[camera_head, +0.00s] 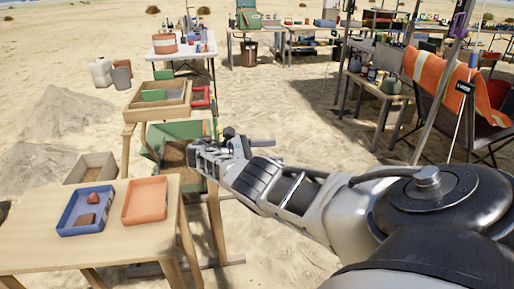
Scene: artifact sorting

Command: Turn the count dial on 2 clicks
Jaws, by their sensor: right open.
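My right arm reaches in from the right, and its right gripper (232,141) is over the right side of a wooden stand with a green box (160,133). The jaws are open, and I see nothing held between them. The count dial cannot be made out for sure. Small dark parts show at the gripper, but they are too small to tell apart from it. The gripper and wrist hide part of the stand's right side. My left gripper is not in view.
A wooden table (125,243) at front left bears a blue tray (68,221) with reddish pieces and an orange tray (145,201). A wooden sieve frame (143,113) is above the green box. An orange-draped chair (440,85) stands right. Open sand lies behind my arm.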

